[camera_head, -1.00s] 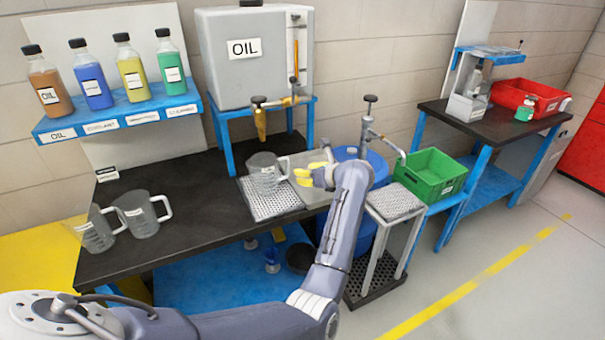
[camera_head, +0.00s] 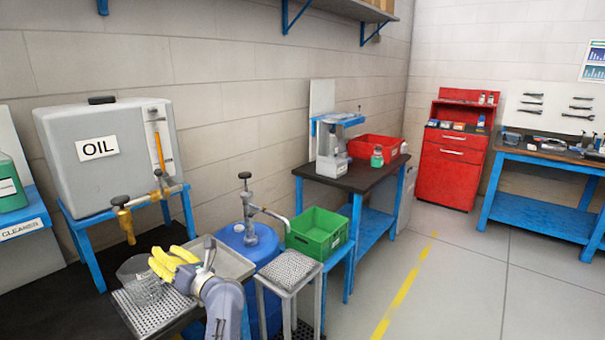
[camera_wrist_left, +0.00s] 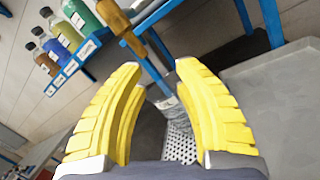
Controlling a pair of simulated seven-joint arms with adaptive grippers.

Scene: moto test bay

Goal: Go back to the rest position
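My left gripper (camera_head: 160,262), with yellow fingers, is over the work table at the oil station. In the left wrist view its two fingers (camera_wrist_left: 158,68) stand apart with nothing held between them. A clear jug (camera_head: 138,272) stands on the perforated drip grate (camera_head: 150,310) below the oil tap (camera_head: 124,222). The fingers partly cover the jug in the head view. The jug also shows, partly, beyond the gap between the fingers in the left wrist view (camera_wrist_left: 172,108). My right gripper is not in view.
A grey oil tank (camera_head: 100,165) stands behind. A blue drum (camera_head: 248,243) with a pump, a perforated stand (camera_head: 290,268) and a green crate (camera_head: 317,235) are right of my arm. Floor (camera_head: 450,290) is free at the right. A red cabinet (camera_head: 450,165) stands farther back.

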